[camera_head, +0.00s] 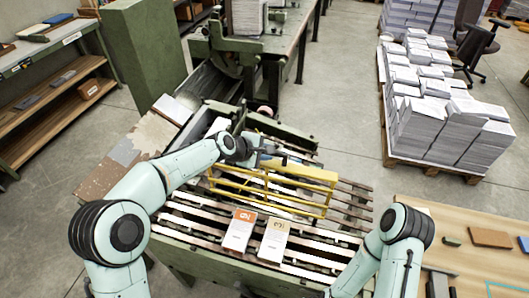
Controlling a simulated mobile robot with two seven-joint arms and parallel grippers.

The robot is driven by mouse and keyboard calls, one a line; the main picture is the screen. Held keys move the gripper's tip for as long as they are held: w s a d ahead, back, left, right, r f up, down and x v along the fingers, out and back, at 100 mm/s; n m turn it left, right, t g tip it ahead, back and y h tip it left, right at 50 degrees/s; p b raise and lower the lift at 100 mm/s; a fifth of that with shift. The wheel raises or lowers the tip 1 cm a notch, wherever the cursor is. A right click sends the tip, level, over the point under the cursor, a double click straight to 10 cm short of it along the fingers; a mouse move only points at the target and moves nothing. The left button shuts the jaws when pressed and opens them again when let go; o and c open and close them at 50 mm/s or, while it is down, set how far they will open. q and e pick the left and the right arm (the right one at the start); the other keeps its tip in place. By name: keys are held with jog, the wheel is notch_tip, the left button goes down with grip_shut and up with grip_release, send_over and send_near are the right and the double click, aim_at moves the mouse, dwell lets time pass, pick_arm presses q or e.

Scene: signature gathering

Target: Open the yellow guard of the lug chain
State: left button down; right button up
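The yellow guard (312,174) is a barred frame with a solid plate along its far edge. It spans the slatted lug chain (185,222) in the middle of the view. Its bars stand over the rails, and it looks closed, though its hinge line is not clear. My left arm reaches in from the left, and my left gripper (268,157) is at the guard's far left edge. The fingers are small and dark there; whether they touch or hold the guard cannot be told. My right arm is bent at the lower right, and its gripper is out of view.
Two printed booklets, one orange-topped (238,232) and one pale (273,239), lie on the near slats. A wooden table (470,262) is at right. A pallet of paper stacks (450,125) stands behind it. Green machinery (230,48) is at the back.

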pick_arm(q)
jog(key=shift+w+f+g, duration=0.3)
jog(key=shift+w+f, duration=0.05)
jog(key=shift+f, duration=0.45)
pick_arm(e)
jog(key=shift+w+d+r, duration=0.1)
jog(key=shift+w+r, duration=0.2)
jog(key=shift+w, duration=0.35)
jog(key=shift+s, duration=0.1)
pick_arm(q)
jog(key=c, duration=1.1)
grip_release()
jog(key=shift+s+a+r, duration=0.15)
jog(key=shift+a+r, duration=0.1)
jog(key=shift+r, duration=0.1)
jog(key=v, duration=0.8)
jog(key=b+v, duration=0.1)
jog(key=v, duration=0.4)
jog(key=shift+d+r, duration=0.3)
jog(key=shift+d, duration=0.1)
pick_arm(e)
jog(key=shift+s+f, duration=1)
jog(key=shift+s, duration=0.05)
pick_arm(q)
jog(key=shift+f, duration=0.1)
